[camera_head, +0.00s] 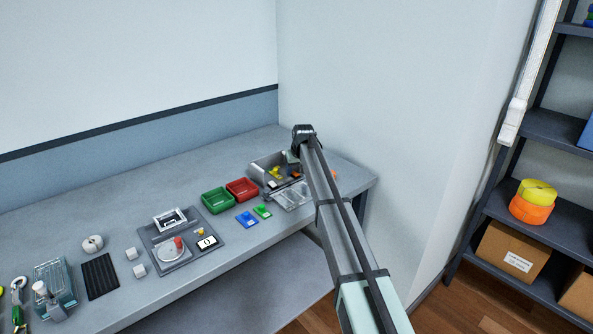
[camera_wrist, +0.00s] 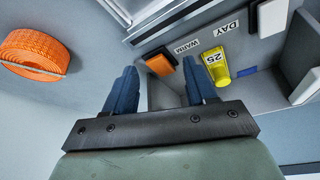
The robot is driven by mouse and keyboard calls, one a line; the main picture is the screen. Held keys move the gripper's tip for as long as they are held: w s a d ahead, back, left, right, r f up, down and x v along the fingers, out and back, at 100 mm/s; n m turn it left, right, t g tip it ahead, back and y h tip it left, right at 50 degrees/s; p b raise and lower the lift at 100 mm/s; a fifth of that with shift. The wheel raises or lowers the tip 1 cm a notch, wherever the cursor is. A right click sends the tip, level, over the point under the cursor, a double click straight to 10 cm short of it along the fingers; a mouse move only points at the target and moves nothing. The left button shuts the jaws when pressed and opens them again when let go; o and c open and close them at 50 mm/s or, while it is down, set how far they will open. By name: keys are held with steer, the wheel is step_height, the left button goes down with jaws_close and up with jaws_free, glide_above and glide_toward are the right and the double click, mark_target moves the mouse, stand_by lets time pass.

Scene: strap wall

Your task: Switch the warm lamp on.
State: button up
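In the wrist view an orange block-shaped switch (camera_wrist: 160,65) sits on a grey panel beside a label reading WARM (camera_wrist: 186,47). A label reading DAY (camera_wrist: 228,28) is farther right, near a white block (camera_wrist: 270,18). My gripper (camera_wrist: 159,68) has its two blue fingers spread apart with nothing between them. The orange switch shows beyond the gap, nearer the right finger; I cannot tell whether it is touched. In the head view the grey box (camera_head: 258,167) with coloured parts is at the table's right, partly hidden by my arm. I cannot make out a lit lamp.
In the wrist view a yellow tag marked 25 (camera_wrist: 217,66) and an orange strap roll (camera_wrist: 35,53) are near. In the head view green (camera_head: 217,201) and red (camera_head: 242,189) trays stand left of the box. A wall rises close behind my arm.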

steer(key=c, duration=1)
steer(key=shift+w+a+r+g+h, duration=0.1)
steer(key=shift+w+a+g+h, duration=0.15)
steer(key=shift+g+h, duration=0.2)
steer(key=shift+d+g+h, duration=0.1)
steer(key=shift+g+h, duration=0.15)
steer(key=shift+h, duration=0.1)
steer(key=o, duration=1)
steer(key=v, duration=1.3)
steer(key=shift+s+d+r, duration=0.1)
steer(key=shift+s+r, duration=0.05)
steer(key=shift+r, duration=0.25)
